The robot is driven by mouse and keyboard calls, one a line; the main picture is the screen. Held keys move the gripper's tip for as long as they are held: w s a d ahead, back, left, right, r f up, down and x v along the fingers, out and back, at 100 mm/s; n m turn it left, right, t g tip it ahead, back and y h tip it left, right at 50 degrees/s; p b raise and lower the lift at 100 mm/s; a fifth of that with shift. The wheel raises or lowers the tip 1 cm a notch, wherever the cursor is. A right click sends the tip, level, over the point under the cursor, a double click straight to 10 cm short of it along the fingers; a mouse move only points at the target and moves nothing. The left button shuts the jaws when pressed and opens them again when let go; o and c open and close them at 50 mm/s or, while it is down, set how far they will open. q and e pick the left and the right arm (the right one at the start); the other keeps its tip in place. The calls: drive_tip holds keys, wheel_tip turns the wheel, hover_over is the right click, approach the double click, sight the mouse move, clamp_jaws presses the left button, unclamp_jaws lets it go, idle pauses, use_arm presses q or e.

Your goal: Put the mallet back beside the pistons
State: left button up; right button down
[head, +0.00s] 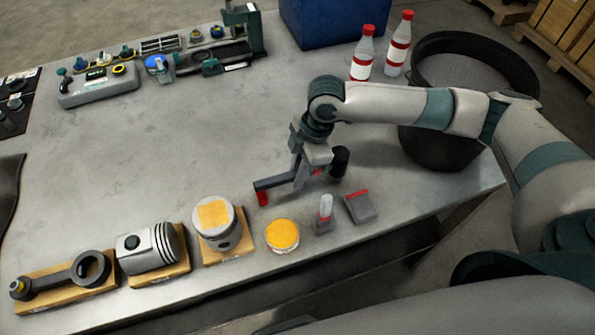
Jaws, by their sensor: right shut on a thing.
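My right gripper (302,177) is over the front part of the workbench, behind the round yellow-topped part, and is shut on the mallet. A black cylinder, which looks like the mallet's head (340,161), sticks out to the right of the jaws. A dark bar with a red end reaches left from the jaws; I cannot tell whether it is handle or finger. The upright piston (214,222) stands on a wooden block at the front, left of the gripper. A second piston (146,247) lies on its side on another block. My left gripper is not in view.
A connecting rod (62,279) lies at the front left. The yellow-topped part (282,235), a small grey holder (325,215) and a red-topped block (359,206) stand near the front edge. Bottles (397,45) and a black bin (440,148) are at right. The bench middle is clear.

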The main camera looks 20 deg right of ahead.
drive_tip(key=shift+r+p, duration=0.1)
drive_tip(key=shift+p, duration=0.4)
drive_tip(key=shift+f, duration=0.25)
idle(0.5)
drive_tip(key=shift+d+b+x, duration=0.2)
drive_tip(key=shift+b+x, duration=0.2)
drive_tip(key=shift+x, duration=0.5)
drive_tip(key=c, duration=1.6)
unclamp_jaws()
drive_tip(key=shift+f, duration=0.1)
drive_tip(key=shift+o, duration=0.2)
drive_tip(key=shift+d+r+b, duration=0.15)
drive_tip(key=shift+r+b, duration=0.15)
drive_tip(key=shift+r, duration=0.4)
drive_tip(key=b+v, duration=0.3)
drive_tip(key=v, duration=1.3)
drive_tip(key=shift+b, duration=0.35)
